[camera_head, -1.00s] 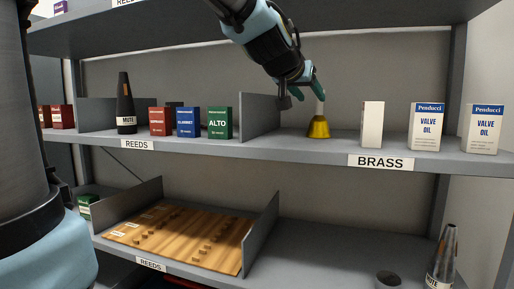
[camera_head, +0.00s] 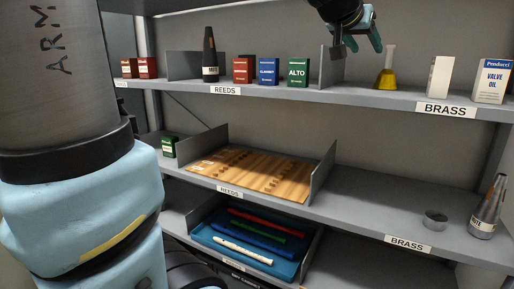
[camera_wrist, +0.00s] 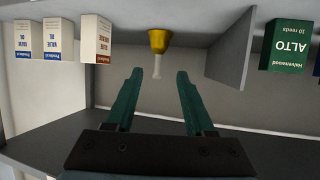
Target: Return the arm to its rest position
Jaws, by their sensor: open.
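My gripper (camera_head: 362,47) is at the top of the head view, in front of the upper shelf, with its fingers apart and nothing between them. In the wrist view my gripper (camera_wrist: 158,75) shows two green fingers spread wide. A yellow bell-shaped object with a pale handle (camera_head: 386,78) stands on the upper shelf (camera_head: 350,97), just right of my gripper in the head view. In the wrist view, which is upside down, the bell (camera_wrist: 159,41) lies beyond the fingertips, apart from them.
A grey divider (camera_head: 331,68) stands left of the bell. Reed boxes (camera_head: 298,72) and a black mute (camera_head: 209,55) are further left; a white box (camera_head: 439,76) and valve oil (camera_head: 492,82) are right. Below are a wooden board (camera_head: 250,172), a blue tray (camera_head: 212,237) and a grey mute (camera_head: 487,210).

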